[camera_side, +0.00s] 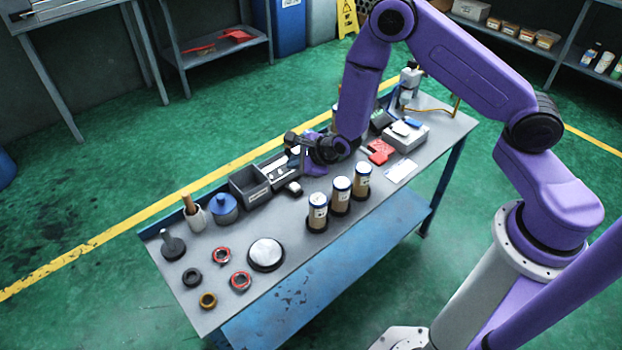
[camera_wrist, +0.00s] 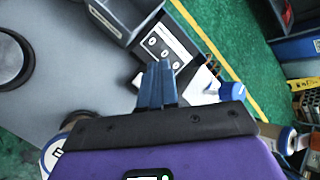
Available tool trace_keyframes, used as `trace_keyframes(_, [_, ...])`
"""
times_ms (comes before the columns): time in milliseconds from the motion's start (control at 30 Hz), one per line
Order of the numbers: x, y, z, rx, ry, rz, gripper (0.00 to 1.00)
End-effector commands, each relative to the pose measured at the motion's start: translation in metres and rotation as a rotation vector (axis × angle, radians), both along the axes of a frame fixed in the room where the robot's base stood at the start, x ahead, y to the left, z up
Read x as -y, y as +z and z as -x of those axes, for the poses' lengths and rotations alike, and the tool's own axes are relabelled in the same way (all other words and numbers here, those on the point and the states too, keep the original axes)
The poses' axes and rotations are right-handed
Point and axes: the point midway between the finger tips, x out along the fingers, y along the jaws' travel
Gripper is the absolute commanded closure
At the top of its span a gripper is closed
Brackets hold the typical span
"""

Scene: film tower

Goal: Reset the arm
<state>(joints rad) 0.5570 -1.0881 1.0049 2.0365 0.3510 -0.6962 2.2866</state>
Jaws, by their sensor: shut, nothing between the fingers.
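My gripper (camera_wrist: 161,68) shows in the wrist view with its two blue fingers pressed together and nothing between them. In the side view my gripper is at the end of the purple arm, above the middle of the workbench (camera_side: 340,240), and its fingertips are hard to make out. The arm is bent, with its forearm reaching down over the bench. In the wrist view the fingers overlap a grey panel with round marks (camera_wrist: 163,43); I cannot tell whether they touch it.
Three brown canisters with pale lids (camera_side: 341,195) stand near the front edge. A dark bin (camera_side: 250,186), a blue pot (camera_side: 223,208), a round silver-topped disc (camera_side: 266,254) and several rings stand left. A grey box (camera_side: 408,138) and red pieces (camera_side: 380,152) lie right. Air above the bench's left end is free.

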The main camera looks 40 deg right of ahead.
Motion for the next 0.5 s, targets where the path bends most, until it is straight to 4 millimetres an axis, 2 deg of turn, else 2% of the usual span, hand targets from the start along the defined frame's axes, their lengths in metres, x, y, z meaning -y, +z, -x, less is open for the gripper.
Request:
trace_keyframes(167, [-0.027, 0.031, 0.023, -0.03, 0.25, 0.132, 1.0])
trace_keyframes(300, [-0.051, 0.066, 0.064, -0.052, 0.594, 0.307, 1.0])
trace_keyframes(500, [-0.064, 0.113, 0.134, -0.036, 1.116, 0.555, 1.0])
